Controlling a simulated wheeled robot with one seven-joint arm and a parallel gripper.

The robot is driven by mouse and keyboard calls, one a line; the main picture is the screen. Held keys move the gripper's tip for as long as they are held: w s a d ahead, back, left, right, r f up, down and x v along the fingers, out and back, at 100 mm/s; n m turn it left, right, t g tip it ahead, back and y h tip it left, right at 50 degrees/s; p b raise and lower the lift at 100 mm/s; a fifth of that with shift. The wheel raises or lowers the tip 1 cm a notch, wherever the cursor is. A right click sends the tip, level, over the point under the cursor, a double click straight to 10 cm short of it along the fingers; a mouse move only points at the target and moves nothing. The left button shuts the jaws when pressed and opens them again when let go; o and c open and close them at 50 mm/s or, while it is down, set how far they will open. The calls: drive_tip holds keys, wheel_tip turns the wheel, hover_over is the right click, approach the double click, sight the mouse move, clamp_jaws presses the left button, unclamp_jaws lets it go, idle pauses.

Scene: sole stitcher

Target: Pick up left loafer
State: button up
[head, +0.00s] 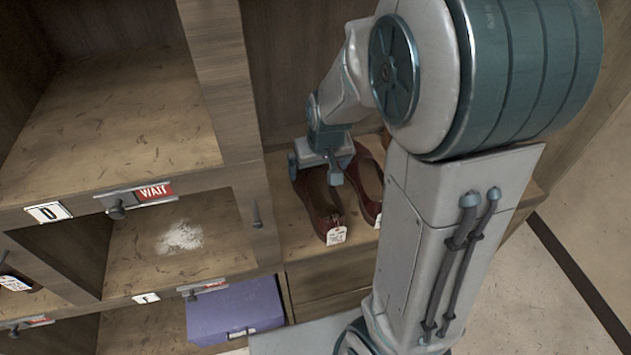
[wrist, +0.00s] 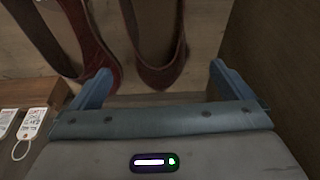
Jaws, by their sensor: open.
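Two dark red loafers stand side by side in the cubby, one on the left (head: 316,203) and one on the right (head: 367,184) in the head view. White tags hang at their near ends. My gripper (head: 315,170) is open and empty, its fingers spread over the far end of the left-hand shoe. In the wrist view, the rounded end of one loafer (wrist: 161,74) lies between the open fingers of my gripper (wrist: 162,85). The other loafer (wrist: 92,45) is at the left, partly behind the left finger. Whether a finger touches either shoe cannot be told.
A wooden cabinet wall (wrist: 270,50) rises close to the right finger. Two white tags (wrist: 32,122) lie at the lower left of the wrist view. Shelves (head: 120,110) stand left of the cubby, with a purple box (head: 235,308) below.

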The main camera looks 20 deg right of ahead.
drive_tip(key=b, duration=0.1)
hover_over(315, 190)
drive_tip(key=s, duration=0.2)
wheel_tip(315, 190, down, 6)
drive_tip(key=shift+w, duration=0.1)
drive_tip(key=x, duration=0.2)
drive_tip(key=b+x, duration=0.1)
drive_tip(key=x, duration=0.1)
drive_tip(key=shift+s+d+f, duration=0.15)
drive_tip(key=shift+s, duration=0.1)
drive_tip(key=shift+w+f, duration=0.25)
drive_tip(key=shift+f, duration=0.3)
drive_tip(key=shift+c, duration=0.3)
drive_tip(key=c, duration=1)
